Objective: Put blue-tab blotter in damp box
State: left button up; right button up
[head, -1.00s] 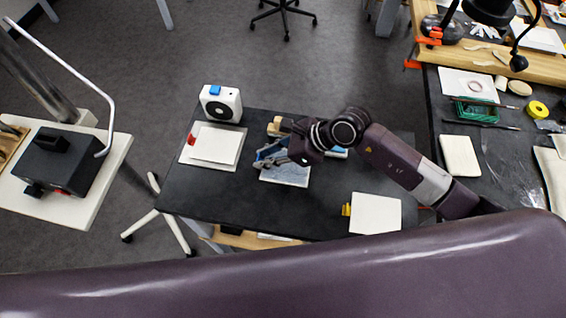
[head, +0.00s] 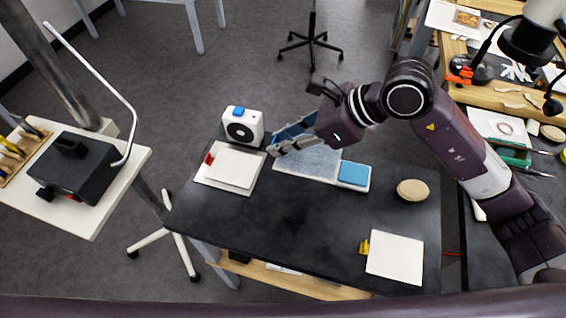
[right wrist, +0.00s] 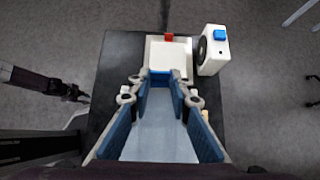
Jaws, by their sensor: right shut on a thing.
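A pale blue-grey sheet, which looks like the blotter (head: 318,163), lies below and to the right of my right gripper (head: 277,148) in the head view. In the right wrist view my right gripper (right wrist: 160,78) is shut on a small blue piece at the fingertips, seemingly the blue tab (right wrist: 160,71). The sheet (right wrist: 160,140) shows between the fingers.
The dark table also carries a white sheet with a red tab (head: 233,168), another with a yellow tab (head: 396,258), a white device with a blue button (head: 243,125) and a round beige piece (head: 412,190). The table's front middle is clear.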

jog(key=shift+d+r, duration=0.1)
jog(key=shift+r, duration=1.45)
jog(key=s+d+f+m+t, duration=0.1)
jog(key=s+d, duration=0.1)
jog(key=d, duration=0.7)
jog(key=s+d+f+m+t+h, duration=0.1)
jog(key=s+d+m, duration=0.1)
jog(key=d, duration=0.7)
jog(key=shift+s+f+m, duration=0.3)
jog(key=shift+s+f, duration=0.1)
jog(key=shift+s, duration=0.4)
